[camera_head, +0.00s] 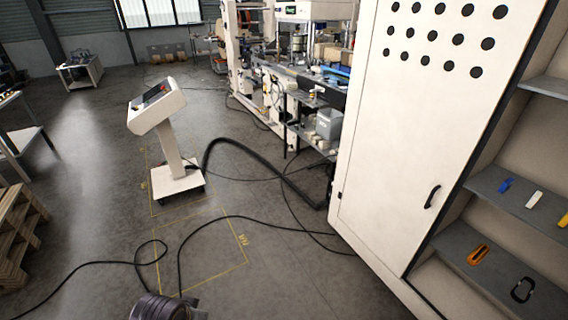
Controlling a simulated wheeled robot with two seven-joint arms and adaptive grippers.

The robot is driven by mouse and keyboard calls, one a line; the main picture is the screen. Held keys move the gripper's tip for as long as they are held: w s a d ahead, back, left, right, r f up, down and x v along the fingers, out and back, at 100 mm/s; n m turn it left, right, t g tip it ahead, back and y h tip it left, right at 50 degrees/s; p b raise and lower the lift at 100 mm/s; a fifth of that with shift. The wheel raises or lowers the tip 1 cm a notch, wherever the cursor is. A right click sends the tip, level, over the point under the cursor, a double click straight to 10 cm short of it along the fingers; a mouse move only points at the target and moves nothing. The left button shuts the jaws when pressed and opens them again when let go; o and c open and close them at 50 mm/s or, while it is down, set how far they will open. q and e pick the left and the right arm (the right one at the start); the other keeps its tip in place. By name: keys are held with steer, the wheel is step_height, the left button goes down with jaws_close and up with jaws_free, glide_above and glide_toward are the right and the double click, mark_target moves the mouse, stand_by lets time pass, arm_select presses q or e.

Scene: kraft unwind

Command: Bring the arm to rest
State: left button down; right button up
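Neither of my grippers shows in the head view. No gripper fingers can be seen, so their state and anything held in them are hidden. The task names no object besides the arm.
A white cabinet (400,130) stands close on the right, beside open shelves (520,208) with small tools. A white control console (157,107) stands left of centre, with machinery (290,75) behind. Wooden pallets (18,235) are at left.

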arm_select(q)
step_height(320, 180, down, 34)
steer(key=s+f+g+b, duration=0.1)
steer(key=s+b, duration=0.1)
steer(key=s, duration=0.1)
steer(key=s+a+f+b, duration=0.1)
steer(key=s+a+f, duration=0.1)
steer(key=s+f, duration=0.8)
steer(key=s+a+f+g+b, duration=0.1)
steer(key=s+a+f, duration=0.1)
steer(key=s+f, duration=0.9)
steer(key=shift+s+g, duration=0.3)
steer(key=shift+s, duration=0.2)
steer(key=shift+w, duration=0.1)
